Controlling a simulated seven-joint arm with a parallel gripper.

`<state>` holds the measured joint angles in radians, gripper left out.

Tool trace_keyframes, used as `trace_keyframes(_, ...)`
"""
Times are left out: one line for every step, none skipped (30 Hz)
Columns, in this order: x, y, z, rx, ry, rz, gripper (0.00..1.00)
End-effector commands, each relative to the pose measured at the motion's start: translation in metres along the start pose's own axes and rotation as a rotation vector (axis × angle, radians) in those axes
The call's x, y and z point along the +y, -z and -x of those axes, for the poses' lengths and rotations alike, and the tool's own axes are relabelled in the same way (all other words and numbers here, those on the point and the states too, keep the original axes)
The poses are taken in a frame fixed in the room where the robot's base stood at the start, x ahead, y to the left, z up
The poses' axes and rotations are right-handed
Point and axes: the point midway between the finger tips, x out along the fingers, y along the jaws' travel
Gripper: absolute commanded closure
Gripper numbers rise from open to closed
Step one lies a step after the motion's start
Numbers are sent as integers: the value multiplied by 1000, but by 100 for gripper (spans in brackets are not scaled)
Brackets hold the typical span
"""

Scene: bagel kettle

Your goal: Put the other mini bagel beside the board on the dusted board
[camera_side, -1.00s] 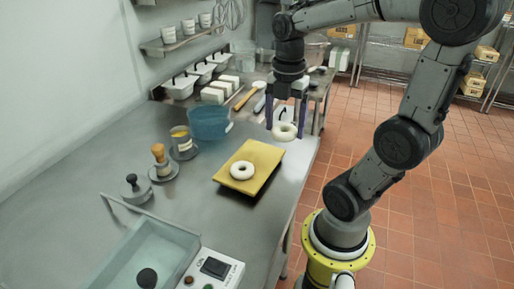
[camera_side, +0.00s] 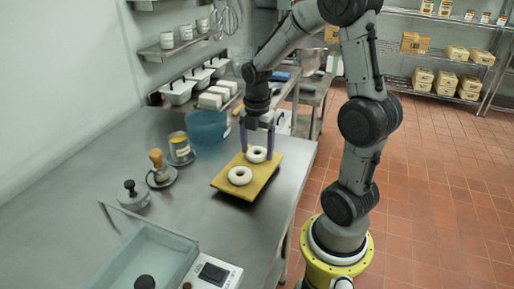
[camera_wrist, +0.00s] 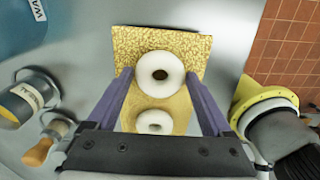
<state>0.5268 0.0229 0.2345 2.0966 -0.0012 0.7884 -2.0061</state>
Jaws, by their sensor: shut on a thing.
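The dusted board (camera_side: 221,180) is a yellow slab on the steel counter; its speckled surface also shows in the wrist view (camera_wrist: 185,42). One white mini bagel (camera_side: 240,176) lies on the board's near left part and shows lower in the wrist view (camera_wrist: 154,122). The other mini bagel (camera_side: 256,154) is between the fingers of my gripper (camera_side: 257,156), over the board's far part. It appears in the wrist view (camera_wrist: 160,74) between the purple fingertips. My gripper is shut on this bagel. Whether the bagel touches the board is hard to tell.
A blue tub (camera_side: 207,128) stands left of my gripper.

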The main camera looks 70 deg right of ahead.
Motion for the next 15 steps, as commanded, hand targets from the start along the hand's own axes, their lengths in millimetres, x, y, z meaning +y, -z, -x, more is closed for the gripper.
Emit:
trace_keyframes(0, 0, -1, 0, -1, 0, 70)
trace_keyframes(0, 0, -1, -1, -1, 0, 70)
trace_keyframes(0, 0, -1, -1, -1, 0, 70)
trace_keyframes(0, 0, -1, -1, -1, 0, 70)
trace_keyframes(0, 0, -1, -1, -1, 0, 70)
trace_keyframes(0, 0, -1, -1, -1, 0, 70)
trace_keyframes(0, 0, -1, -1, -1, 0, 70)
trace_keyframes(0, 0, -1, 0, -1, 0, 70)
trace_keyframes(0, 0, -2, 0, -1, 0, 70)
trace_keyframes(0, 0, -3, 0, 0, 0, 70)
trace_keyframes(0, 0, -4, 0, 0, 0, 70)
trace_keyframes(0, 0, -4, 0, 0, 0, 14)
trace_keyframes(0, 0, -4, 0, 0, 0, 8)
trace_keyframes(0, 0, -4, 0, 0, 0, 3)
trace_keyframes(0, 0, -4, 0, 0, 0, 0)
